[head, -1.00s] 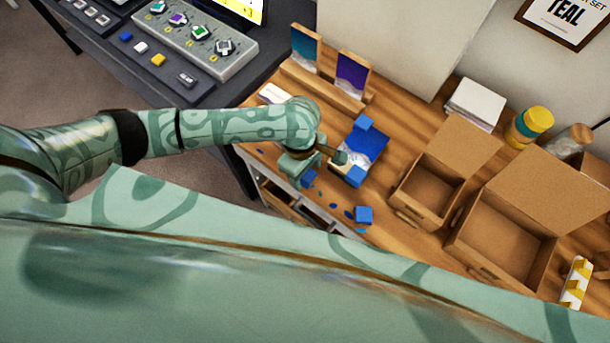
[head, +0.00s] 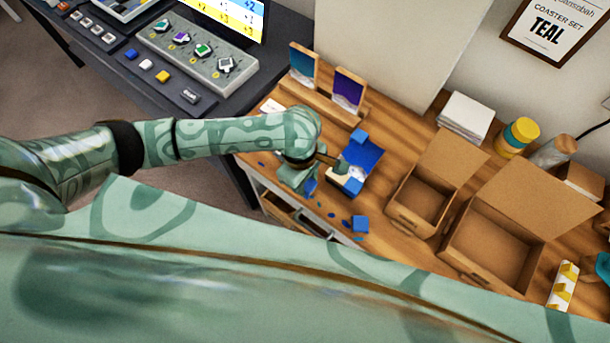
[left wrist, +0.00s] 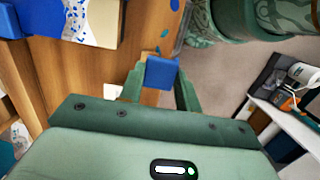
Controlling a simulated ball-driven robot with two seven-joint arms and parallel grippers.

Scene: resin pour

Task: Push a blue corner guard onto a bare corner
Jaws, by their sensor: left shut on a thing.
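My left gripper (head: 313,176) is shut on a blue corner guard (left wrist: 160,73), which sits between its fingers in the left wrist view. In the head view this guard (head: 310,186) is partly hidden by the gripper. A blue panel with white swirls (head: 364,154) lies on the table just right of the gripper, apart from the held guard. A blue guard (head: 358,136) is at its far corner and another (head: 352,187) at its near corner. The panel's speckled edge (left wrist: 92,22) also shows upper left in the left wrist view. A loose blue guard (head: 361,223) lies on the table. My right gripper is not in view.
Two open cardboard boxes (head: 408,222) (head: 462,253) stand right of the panel. A wooden rack (head: 318,98) holds two coloured panels behind it. Blue spots mark the table's front edge.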

